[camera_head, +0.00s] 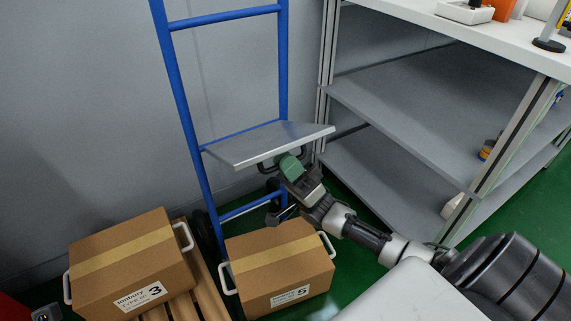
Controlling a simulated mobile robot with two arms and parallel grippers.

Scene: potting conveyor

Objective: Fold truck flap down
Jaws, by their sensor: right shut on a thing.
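The blue hand truck (175,75) stands upright against the grey wall. Its silver metal flap (265,143) sticks out from the frame toward the right, close to level. My right gripper (288,163) is at the flap's front edge, shut on the dark handle (303,155) there. The gripper hides part of the handle and of the flap's edge. My left gripper is not in view.
A box marked 5 (270,262) stands in front of the truck, just below my right forearm. A box marked 3 (130,265) sits on a wooden pallet (207,290) at the left. A grey shelf unit (400,100) stands close on the right.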

